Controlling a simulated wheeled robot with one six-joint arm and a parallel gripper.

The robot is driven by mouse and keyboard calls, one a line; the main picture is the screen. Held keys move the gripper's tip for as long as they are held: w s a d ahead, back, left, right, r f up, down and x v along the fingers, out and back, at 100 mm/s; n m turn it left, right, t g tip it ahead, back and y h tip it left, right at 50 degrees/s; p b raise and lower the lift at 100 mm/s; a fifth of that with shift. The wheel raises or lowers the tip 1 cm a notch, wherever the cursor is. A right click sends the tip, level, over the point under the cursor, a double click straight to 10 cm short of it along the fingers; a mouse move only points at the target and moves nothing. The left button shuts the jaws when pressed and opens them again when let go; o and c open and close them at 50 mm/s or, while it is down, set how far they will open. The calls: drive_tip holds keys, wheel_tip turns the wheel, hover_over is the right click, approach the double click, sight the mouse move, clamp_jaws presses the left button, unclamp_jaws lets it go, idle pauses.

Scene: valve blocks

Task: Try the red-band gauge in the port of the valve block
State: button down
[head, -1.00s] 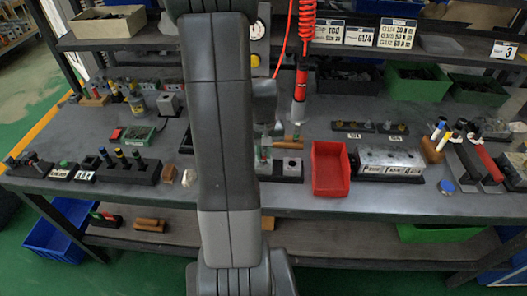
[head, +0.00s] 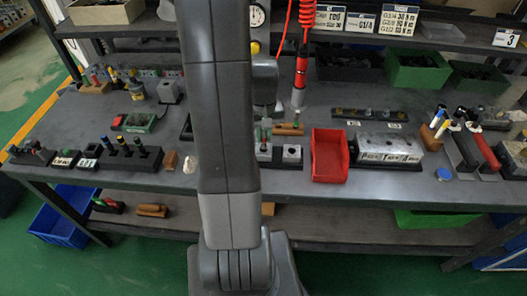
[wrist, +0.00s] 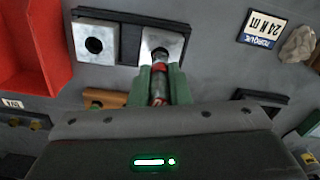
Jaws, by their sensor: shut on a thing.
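The red-band gauge (wrist: 159,90) is a slim grey-metal piece with a red band, held between the green fingertips of my gripper (wrist: 161,74). Its far end points at the dark port in the right-hand metal block (wrist: 174,42) in the wrist view. Whether the end is inside the port or just over it, I cannot tell. A second metal block with an open round port (wrist: 94,46) stands beside it on the same dark base. In the head view the blocks (head: 291,153) are left of the red bin, and my arm partly hides the gripper.
A red bin (head: 329,157) stands close to the blocks. A wooden holder (head: 288,129) lies just behind them. A larger silver block (head: 388,150) is to the right, and a dark rack with several coloured pegs (head: 128,155) is to the left.

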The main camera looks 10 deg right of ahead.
drive_tip(key=shift+r+p, duration=1.3)
drive_tip(key=shift+r, duration=0.65)
